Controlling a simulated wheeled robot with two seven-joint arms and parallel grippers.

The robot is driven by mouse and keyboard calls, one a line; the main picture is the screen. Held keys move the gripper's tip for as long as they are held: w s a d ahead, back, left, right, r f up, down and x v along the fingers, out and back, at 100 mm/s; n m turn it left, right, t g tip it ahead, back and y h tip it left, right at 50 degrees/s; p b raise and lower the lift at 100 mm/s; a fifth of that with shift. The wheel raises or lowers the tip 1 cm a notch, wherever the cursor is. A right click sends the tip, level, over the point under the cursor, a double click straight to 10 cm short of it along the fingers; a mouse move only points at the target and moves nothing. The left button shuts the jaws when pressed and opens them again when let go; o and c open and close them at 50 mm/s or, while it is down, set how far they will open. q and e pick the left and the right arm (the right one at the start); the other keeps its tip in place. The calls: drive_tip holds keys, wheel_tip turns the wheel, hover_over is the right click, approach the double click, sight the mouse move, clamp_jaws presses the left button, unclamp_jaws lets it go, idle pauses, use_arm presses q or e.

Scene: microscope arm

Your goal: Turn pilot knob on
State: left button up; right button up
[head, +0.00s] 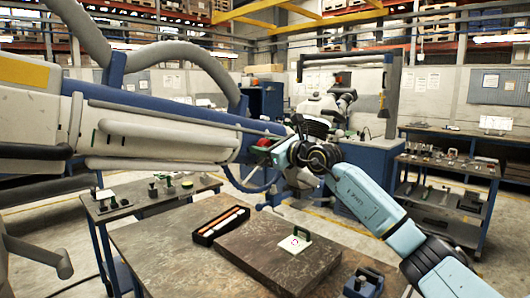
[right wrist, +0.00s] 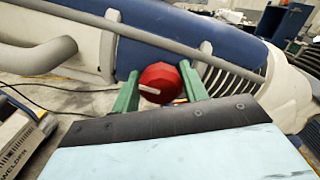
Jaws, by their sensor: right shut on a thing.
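The pilot knob is a red faceted knob (right wrist: 160,82) with a white pointer mark, on the blue and white body of the large arm (head: 190,135). In the right wrist view the pointer lies nearly level, towards the left. The knob shows small in the head view (head: 264,142). My right gripper (right wrist: 160,73) has its green fingers on either side of the knob and is shut on it. In the head view my right gripper (head: 262,148) meets the large arm's side, its fingers mostly hidden. My left gripper is not in view.
A grey hose (head: 85,30) arches over the large arm. A dark cart (head: 450,170) with tools stands at right. Open floor lies between.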

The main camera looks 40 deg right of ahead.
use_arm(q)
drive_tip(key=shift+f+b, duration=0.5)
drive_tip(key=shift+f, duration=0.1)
use_arm(e)
drive_tip(key=shift+n, duration=1.3)
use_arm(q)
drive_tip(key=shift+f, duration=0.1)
use_arm(e)
drive_tip(key=shift+n, duration=0.3)
drive_tip(key=o, duration=1)
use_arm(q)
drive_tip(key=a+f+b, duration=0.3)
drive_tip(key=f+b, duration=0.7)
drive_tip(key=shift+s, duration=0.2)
use_arm(e)
drive_tip(key=s, duration=0.9)
drive_tip(key=s+d, duration=0.1)
drive_tip(key=s, duration=0.3)
drive_tip(key=shift+s, duration=0.2)
